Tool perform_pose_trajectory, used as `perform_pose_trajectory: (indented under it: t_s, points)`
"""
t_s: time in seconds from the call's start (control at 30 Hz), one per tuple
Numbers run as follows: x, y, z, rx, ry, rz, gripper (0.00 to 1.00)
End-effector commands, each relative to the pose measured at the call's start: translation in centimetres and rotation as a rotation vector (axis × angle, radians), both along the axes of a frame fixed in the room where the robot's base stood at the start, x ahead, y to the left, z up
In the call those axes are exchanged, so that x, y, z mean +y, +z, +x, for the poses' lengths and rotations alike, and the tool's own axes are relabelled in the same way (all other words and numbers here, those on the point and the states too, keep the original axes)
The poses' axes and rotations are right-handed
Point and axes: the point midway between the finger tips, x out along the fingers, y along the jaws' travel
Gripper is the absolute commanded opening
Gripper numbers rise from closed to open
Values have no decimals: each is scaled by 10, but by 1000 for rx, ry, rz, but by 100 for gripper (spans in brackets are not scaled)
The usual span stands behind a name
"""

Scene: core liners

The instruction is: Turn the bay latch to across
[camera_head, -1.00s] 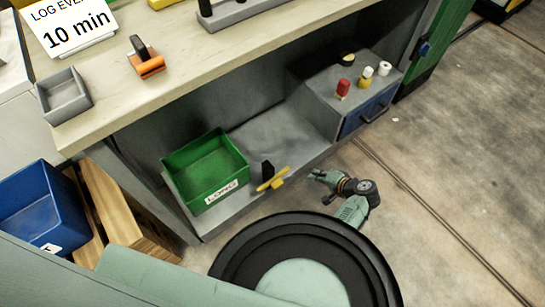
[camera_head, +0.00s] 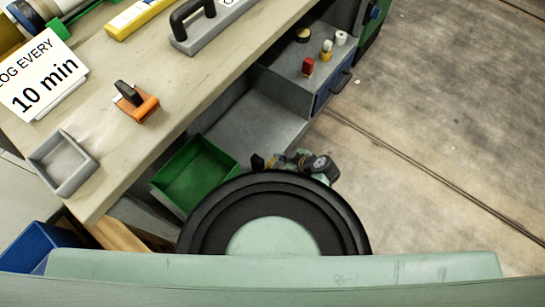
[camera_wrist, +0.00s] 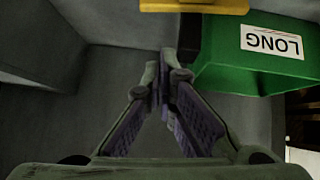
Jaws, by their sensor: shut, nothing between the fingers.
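The bay latch is a yellow bar, seen in the wrist view (camera_wrist: 193,5) cut off by the top edge, lying roughly level in that picture. In the head view only a bit of yellow (camera_head: 271,161) shows beside a dark upright piece, at the front of the low shelf. My gripper (camera_wrist: 165,78) is shut and empty, with its fingertips a little below the bar in the wrist view and apart from it. In the head view my arm end (camera_head: 305,164) is beside the latch, and my round black-rimmed body part hides much of it.
A green bin (camera_head: 165,185), labelled LONG in the wrist view (camera_wrist: 235,75), stands beside the latch. A grey box with a blue drawer (camera_head: 322,92) carries several small capped items. The worktop (camera_head: 185,95) overhangs the shelf. Open floor lies to the right.

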Motion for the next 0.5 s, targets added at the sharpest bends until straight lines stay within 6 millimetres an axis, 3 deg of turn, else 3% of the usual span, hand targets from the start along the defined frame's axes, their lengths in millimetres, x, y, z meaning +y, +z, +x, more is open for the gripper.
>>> perform_pose_trajectory:
  t_s: [0.27,0.5]
  points:
    - [32,-42,30,2,1,2,0]
    - [30,-74,34,2,-2,1,0]
